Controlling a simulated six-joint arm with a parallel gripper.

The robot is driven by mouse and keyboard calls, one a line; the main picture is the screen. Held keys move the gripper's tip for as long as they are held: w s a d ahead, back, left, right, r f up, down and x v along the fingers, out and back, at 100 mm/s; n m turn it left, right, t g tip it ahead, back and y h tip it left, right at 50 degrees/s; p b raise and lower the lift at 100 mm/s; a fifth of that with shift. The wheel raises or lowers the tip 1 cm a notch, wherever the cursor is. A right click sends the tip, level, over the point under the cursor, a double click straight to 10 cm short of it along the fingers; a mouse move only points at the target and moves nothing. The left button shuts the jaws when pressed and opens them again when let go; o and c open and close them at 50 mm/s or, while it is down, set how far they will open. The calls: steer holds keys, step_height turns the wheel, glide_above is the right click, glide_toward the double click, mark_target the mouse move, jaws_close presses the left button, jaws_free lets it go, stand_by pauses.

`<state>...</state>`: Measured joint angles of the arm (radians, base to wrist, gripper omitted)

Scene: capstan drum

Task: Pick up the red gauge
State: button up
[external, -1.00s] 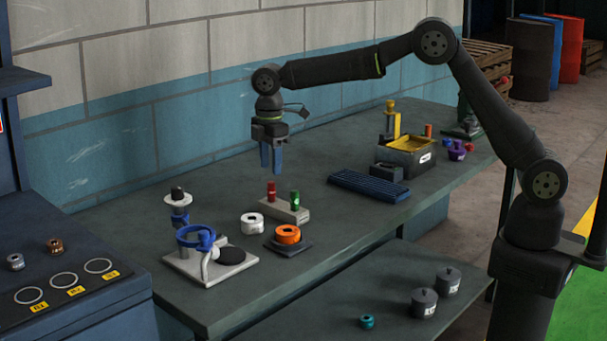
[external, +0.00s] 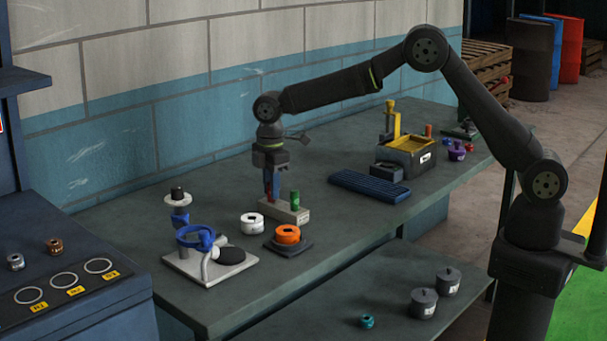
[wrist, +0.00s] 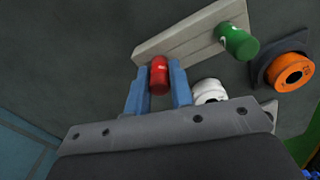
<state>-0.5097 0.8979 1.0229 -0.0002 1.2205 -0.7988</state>
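The red gauge (wrist: 159,75) is a small red cylinder upright at one end of a pale rectangular block (external: 292,213). A green cylinder (external: 294,200) stands at the block's other end; it shows in the wrist view too (wrist: 237,42). My gripper (external: 272,194) points down over the block, its blue fingers on either side of the red gauge. In the wrist view my gripper (wrist: 160,82) has the gauge between its fingers, with very narrow gaps. It looks open; contact is not clear. In the external view the fingers hide part of the gauge.
A white ring-shaped part (external: 252,224) and an orange one (external: 287,234) on a dark base sit close in front of the block. A white stand with a blue ring (external: 195,236) is at left. A blue ribbed tray (external: 368,187) lies right. Bare bench separates the block and tray.

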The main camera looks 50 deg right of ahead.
jaws_close()
steer(key=shift+r, duration=0.1)
steer(key=shift+r, duration=0.6)
step_height(320, 180, up, 3)
steer(key=shift+f, duration=0.1)
steer(key=d+r, duration=0.6)
steer(key=d, duration=0.5)
steer(key=shift+s+d+r, duration=0.25)
steer(key=shift+d+r, duration=0.05)
steer(key=shift+r, duration=0.1)
